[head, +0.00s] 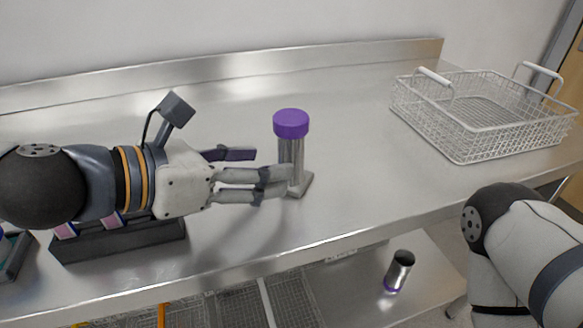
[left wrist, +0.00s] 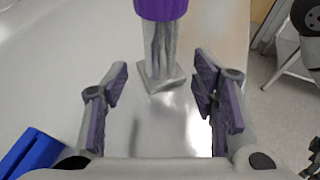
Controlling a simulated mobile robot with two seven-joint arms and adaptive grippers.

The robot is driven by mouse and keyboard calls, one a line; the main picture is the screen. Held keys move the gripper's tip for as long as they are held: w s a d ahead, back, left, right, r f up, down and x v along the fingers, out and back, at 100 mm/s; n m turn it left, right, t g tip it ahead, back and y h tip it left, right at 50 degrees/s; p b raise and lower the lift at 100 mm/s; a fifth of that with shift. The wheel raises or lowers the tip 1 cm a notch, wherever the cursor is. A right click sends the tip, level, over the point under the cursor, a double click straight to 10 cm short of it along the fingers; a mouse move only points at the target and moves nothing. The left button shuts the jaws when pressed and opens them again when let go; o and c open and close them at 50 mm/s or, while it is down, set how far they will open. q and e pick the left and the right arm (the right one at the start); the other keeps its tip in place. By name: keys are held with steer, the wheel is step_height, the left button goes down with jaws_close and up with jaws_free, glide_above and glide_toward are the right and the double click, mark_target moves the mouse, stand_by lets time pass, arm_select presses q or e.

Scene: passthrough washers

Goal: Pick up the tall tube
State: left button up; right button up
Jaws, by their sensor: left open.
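The tall tube (head: 298,160) stands upright on a small square base on the metal counter, with a wide purple cap (head: 291,123) on top. Its body looks shiny grey. My left gripper (head: 268,169) is open and empty, reaching in from the left at the height of the tube's body, below the cap. In the left wrist view the tube (left wrist: 160,45) stands just ahead, centred between the two spread fingers (left wrist: 160,82). I cannot tell whether any finger touches it. My right gripper is out of view.
A white wire basket (head: 470,143) sits at the right on the counter (head: 360,180). A dark rack (head: 130,243) with pink-and-white items is under my left arm. A short metal cup-like piece (head: 400,272) with a purple rim stands on the lower shelf. A raised backsplash (head: 200,75) runs behind.

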mark_target(281, 156)
arm_select(q)
steer(key=x, duration=0.3)
steer(key=r+x, duration=0.1)
steer(key=x, duration=0.2)
steer(key=shift+w+d+r, duration=0.15)
steer(key=shift+w+d, duration=0.05)
steer(key=shift+d, duration=0.1)
jaws_close()
